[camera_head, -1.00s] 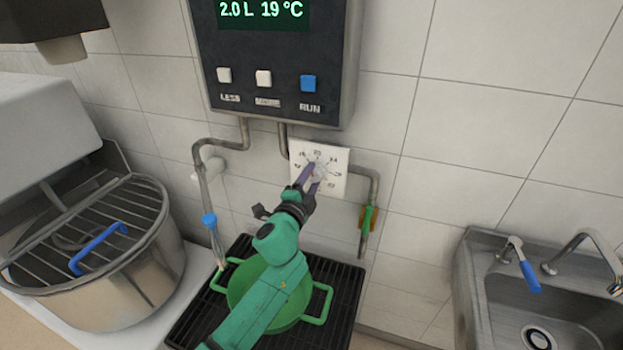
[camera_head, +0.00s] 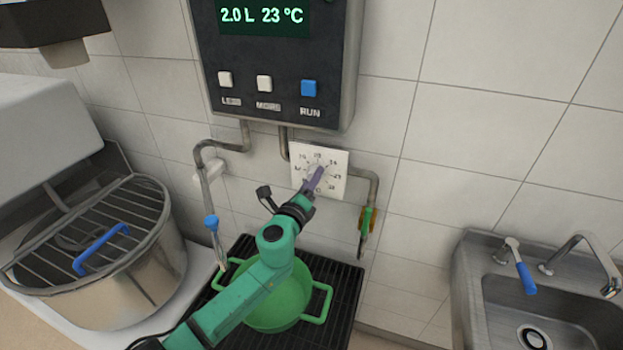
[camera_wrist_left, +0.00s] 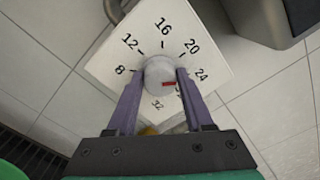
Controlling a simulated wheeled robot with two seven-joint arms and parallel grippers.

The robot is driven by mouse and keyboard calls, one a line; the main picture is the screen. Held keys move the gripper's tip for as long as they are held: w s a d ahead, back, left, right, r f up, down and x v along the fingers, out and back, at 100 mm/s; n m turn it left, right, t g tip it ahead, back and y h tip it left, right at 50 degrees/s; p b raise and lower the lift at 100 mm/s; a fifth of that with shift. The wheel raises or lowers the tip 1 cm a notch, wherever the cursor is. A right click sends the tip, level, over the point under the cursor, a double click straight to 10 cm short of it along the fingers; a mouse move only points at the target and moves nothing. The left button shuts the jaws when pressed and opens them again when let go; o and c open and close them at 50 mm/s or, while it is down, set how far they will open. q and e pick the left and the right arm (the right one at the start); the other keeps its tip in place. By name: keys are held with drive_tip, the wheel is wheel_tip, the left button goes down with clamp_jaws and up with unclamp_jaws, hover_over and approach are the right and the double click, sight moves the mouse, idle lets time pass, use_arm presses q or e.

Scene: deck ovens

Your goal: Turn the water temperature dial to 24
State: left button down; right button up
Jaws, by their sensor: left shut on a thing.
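The water temperature dial is a round light-grey knob (camera_wrist_left: 160,76) with a red mark, on a square white plate (camera_head: 334,187) fixed to the tiled wall. In the left wrist view the plate (camera_wrist_left: 128,30) carries numbers including 8, 12, 16, 20, 24 and 32. The red mark points right, close to the 24. My left gripper (camera_head: 315,180) is shut on the knob, its purple fingers (camera_wrist_left: 158,85) on either side of it. The display (camera_head: 262,16) above reads 2.0 L and 23 °C. My right gripper is not in view.
The control box has LESS, MORE and blue RUN buttons (camera_head: 309,88). Pipes run beside the plate, with a green-handled valve (camera_head: 366,220) at right. A green pot (camera_head: 276,300) stands on a black grate below. A steel sink (camera_head: 475,290) is at right, a mixer bowl (camera_head: 135,270) at left.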

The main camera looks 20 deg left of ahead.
use_arm(q)
drive_tip(key=shift+m, duration=0.8)
drive_tip(key=shift+c, duration=1.4)
unclamp_jaws()
drive_tip(key=s+b, duration=0.2)
drive_tip(key=s, duration=1.2)
drive_tip(key=shift+s+a, duration=0.3)
drive_tip(key=shift+a, duration=0.15)
